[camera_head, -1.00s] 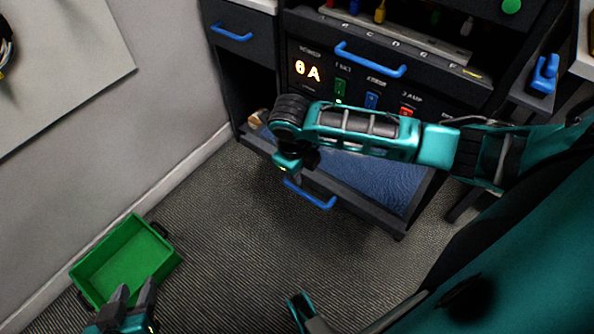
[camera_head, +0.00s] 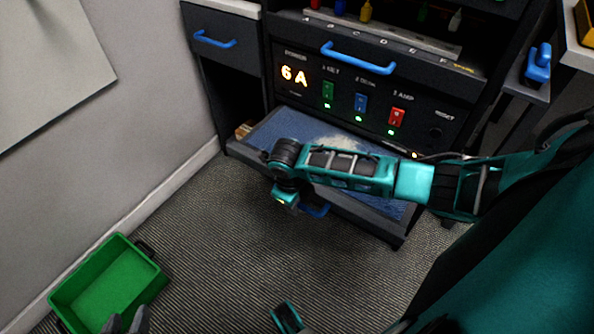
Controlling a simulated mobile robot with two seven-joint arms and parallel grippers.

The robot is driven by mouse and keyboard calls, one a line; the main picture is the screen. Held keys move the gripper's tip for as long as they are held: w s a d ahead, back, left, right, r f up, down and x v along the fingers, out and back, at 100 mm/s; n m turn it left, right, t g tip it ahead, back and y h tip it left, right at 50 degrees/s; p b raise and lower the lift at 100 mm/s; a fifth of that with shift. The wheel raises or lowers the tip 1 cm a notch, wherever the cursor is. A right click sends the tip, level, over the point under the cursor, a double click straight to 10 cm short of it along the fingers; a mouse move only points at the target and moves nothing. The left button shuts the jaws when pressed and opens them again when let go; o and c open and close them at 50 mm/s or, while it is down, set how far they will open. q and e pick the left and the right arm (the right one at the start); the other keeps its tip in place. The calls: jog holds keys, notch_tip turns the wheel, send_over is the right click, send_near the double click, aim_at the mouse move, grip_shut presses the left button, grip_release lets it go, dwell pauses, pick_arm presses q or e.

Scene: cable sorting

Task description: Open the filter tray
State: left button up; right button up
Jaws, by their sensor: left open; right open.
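The filter tray (camera_head: 394,228) is a low dark drawer at the bottom of the cabinet. It stands pulled out, showing a blue filter surface with a pale grey dusty patch near the back. Its blue handle (camera_head: 315,211) is on the front face, partly hidden by my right arm. My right gripper (camera_head: 286,197) points down at the tray's front edge, just left of the visible part of the handle. Its fingers are largely hidden; I cannot tell whether they touch the handle.
A green bin (camera_head: 72,289) stands on the floor at lower left. Another blue-handled drawer (camera_head: 213,40) is at left. Carpet in front is clear.

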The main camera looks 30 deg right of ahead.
jog(key=shift+c, duration=0.2)
grip_shut()
dwell(0.5)
